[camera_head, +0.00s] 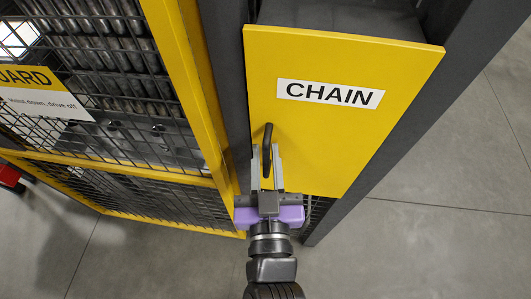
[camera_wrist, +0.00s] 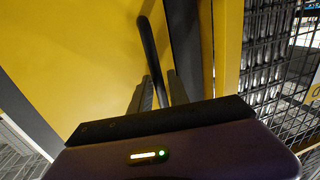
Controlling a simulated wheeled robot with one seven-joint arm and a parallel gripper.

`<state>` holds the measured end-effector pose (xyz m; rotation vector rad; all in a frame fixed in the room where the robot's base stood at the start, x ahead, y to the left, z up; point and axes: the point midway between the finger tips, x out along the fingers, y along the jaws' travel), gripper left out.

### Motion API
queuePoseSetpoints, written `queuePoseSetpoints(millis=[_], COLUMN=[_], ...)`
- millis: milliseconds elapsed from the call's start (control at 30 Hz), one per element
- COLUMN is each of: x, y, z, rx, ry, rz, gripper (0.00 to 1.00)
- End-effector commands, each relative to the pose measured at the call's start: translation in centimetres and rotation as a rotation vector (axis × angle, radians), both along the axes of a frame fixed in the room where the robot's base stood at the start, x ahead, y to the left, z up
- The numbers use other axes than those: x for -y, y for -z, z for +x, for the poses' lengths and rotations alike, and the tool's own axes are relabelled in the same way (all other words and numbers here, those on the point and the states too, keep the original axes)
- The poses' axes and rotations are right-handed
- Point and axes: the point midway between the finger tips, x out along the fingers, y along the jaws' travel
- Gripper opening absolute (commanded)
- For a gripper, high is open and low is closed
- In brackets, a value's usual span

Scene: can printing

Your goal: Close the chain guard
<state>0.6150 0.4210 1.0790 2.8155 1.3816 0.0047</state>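The chain guard (camera_head: 320,135) is a flat yellow panel with a white "CHAIN" label (camera_head: 330,94). It stands in front of a dark grey frame, and dark space shows behind its top edge. Its black bar handle (camera_head: 267,138) is at the lower left in the head view; in the wrist view the handle (camera_wrist: 150,48) runs down between the fingers. My gripper (camera_head: 266,160) has one finger on each side of the handle, with narrow gaps visible. The fingers also show in the wrist view (camera_wrist: 158,92). Whether the fingertips touch the panel is unclear.
A yellow-framed mesh fence (camera_head: 185,90) with a guard sign (camera_head: 40,92) stands left, close to my gripper. A dark post (camera_head: 222,60) lies between it and the panel. A red object (camera_head: 10,178) is at the far left. Grey floor (camera_head: 440,220) is clear on the right.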

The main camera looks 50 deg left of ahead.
Motion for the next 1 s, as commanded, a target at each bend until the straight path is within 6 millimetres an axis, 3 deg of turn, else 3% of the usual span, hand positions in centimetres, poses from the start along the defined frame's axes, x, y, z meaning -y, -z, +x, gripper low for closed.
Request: queuePoseSetpoints(millis=[500,1000], x=[5.4,5.9], y=[0.3,0.1], z=[-4.3,-4.6], rx=[-0.001,0.000], ry=[-0.002,-0.002], rz=[-0.001,-0.001], gripper=[0.21,0.21])
